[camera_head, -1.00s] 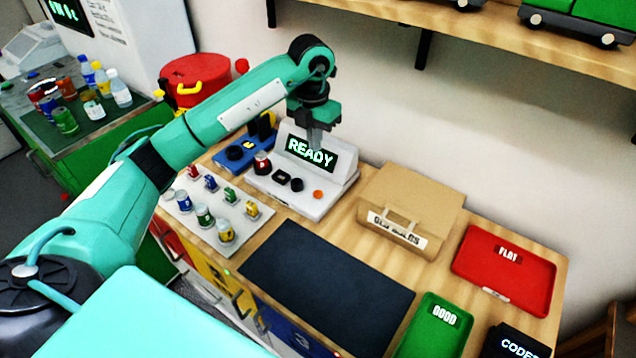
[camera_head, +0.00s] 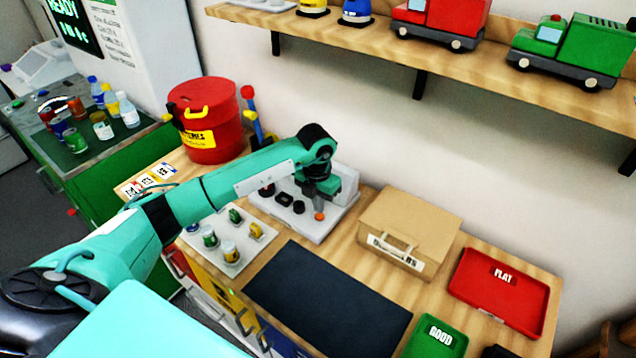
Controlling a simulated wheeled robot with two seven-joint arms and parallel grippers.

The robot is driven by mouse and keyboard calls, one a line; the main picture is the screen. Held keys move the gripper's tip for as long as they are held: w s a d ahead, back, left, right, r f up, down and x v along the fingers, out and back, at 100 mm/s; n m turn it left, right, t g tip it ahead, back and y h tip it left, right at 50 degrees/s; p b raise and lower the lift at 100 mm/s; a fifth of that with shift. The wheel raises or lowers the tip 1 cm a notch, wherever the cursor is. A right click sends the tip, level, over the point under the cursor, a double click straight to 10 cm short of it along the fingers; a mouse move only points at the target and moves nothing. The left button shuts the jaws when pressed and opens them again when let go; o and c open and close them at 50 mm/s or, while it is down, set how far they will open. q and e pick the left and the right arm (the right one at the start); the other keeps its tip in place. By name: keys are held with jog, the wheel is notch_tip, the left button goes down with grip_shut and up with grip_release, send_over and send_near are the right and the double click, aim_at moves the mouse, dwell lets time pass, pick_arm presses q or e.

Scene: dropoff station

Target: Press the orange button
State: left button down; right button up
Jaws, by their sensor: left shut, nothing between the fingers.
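The orange button (camera_head: 319,216) is a small round knob at the right front of the white console (camera_head: 307,232) in the head view. My left gripper (camera_head: 320,206) is shut and points down right over the orange button. Its fingertips look to be at or very near the button's top; I cannot tell whether they touch. My left arm hides most of the console's screen. Black buttons (camera_head: 284,199) sit to the left of the orange one. My right gripper is not in view.
A cardboard box (camera_head: 408,228) stands right of the console. A dark mat (camera_head: 325,300), a red tray (camera_head: 500,290) and a green tray (camera_head: 435,340) lie in front and to the right. A white board with small cans (camera_head: 229,252) is to the left. A red bin (camera_head: 210,120) stands behind my arm.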

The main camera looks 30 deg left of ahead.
pick_arm(q)
jog(key=shift+f, duration=0.85)
